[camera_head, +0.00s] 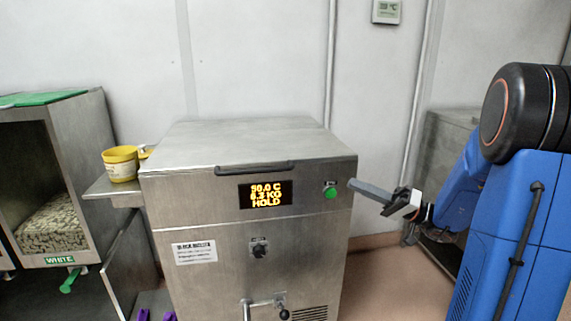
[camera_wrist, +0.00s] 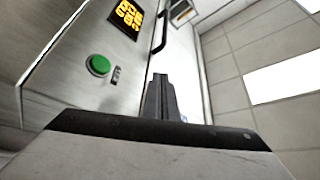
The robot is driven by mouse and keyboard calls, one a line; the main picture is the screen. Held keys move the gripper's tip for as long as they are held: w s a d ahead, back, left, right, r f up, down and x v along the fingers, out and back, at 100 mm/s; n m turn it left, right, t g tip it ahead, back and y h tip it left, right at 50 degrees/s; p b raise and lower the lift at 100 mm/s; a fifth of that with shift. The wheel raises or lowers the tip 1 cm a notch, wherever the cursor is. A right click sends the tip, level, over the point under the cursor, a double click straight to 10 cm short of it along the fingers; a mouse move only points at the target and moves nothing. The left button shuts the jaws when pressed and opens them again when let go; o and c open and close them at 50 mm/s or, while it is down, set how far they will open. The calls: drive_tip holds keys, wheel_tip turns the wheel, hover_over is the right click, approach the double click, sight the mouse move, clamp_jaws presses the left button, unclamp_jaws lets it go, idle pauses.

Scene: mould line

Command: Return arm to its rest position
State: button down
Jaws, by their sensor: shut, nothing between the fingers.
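My gripper (camera_head: 352,184) reaches in from the right in the head view, at the end of my blue and black arm. Its long grey fingers are together with nothing between them, and their tips are close to the right side of the steel melter's front. In the wrist view my gripper (camera_wrist: 160,80) points up toward the melter's front panel, to the right of the green button (camera_wrist: 98,65). The same green button (camera_head: 330,192) shows in the head view just left of the fingertips. I cannot tell whether the fingertips touch the machine.
The steel melter (camera_head: 300,240) stands in the middle; its display (camera_head: 265,194) reads 50.0 C, 6.3 KG, HOLD. A yellow tub (camera_head: 121,164) sits on a side shelf (camera_head: 105,187) at its left. A bin labelled WHITE (camera_head: 72,120) stands far left. Floor shows between melter and arm.

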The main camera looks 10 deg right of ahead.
drive_tip(key=s+a+f+g+h, duration=0.4)
drive_tip(key=s+a+g, duration=0.1)
drive_tip(key=s+a, duration=0.3)
drive_tip(key=s+a+f+g+h, duration=0.3)
drive_tip(key=s+a+g, duration=0.1)
drive_tip(key=s+a, duration=0.35)
drive_tip(key=s+d+f+h, duration=0.2)
drive_tip(key=s+f+h, duration=0.35)
drive_tip(key=s, duration=0.25)
drive_tip(key=s+d+m+t+h, duration=0.2)
drive_tip(key=d+t+h, duration=0.2)
drive_tip(key=d+h, duration=0.3)
drive_tip(key=shift+s+d+r+t, duration=0.15)
drive_tip(key=shift+d+r+t, duration=0.2)
drive_tip(key=shift+d, duration=0.55)
